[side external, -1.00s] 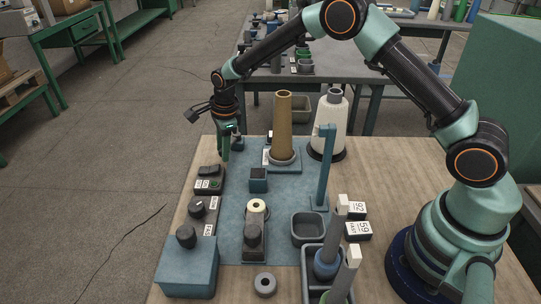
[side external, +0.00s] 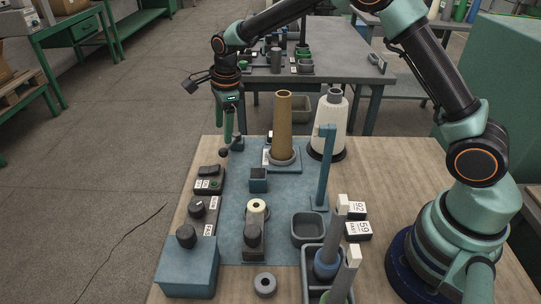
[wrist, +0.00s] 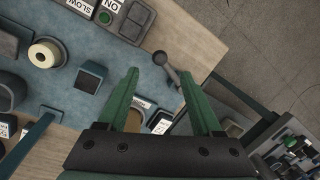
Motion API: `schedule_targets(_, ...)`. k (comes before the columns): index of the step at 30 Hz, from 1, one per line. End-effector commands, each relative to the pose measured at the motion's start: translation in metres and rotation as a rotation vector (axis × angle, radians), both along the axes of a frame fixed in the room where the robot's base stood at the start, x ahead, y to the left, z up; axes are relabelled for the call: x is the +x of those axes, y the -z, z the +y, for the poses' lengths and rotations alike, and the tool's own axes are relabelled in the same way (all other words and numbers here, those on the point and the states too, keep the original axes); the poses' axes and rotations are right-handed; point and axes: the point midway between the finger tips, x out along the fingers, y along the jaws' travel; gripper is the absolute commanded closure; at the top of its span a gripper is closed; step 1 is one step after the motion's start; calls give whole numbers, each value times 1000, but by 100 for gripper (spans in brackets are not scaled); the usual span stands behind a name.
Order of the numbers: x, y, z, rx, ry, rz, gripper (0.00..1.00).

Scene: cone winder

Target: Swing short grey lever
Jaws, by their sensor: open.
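The short grey lever (side external: 223,152) sits at the far left corner of the blue plate, its dark ball end pointing left from a small blue-grey block (side external: 238,144). In the wrist view the lever's ball (wrist: 160,57) and short stem show between and just beyond my fingertips. My gripper (side external: 228,139) points down at the lever, its green fingers close above or behind the ball. In the wrist view my gripper (wrist: 161,72) is open, with a wide gap and nothing held. I cannot tell whether a finger touches the lever.
A switch box with a green button (side external: 209,181) and a dial box (side external: 203,207) line the left edge. A brown cone (side external: 284,125), a white yarn cone (side external: 329,125) and a tall blue post (side external: 325,165) stand to the right. Open floor lies left of the table.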

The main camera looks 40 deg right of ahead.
Motion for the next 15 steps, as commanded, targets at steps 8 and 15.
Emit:
schedule_targets(8,-6,-37,-1,0,1,-1,33)
schedule_targets(15,-7,-43,-2,0,1,0,33)
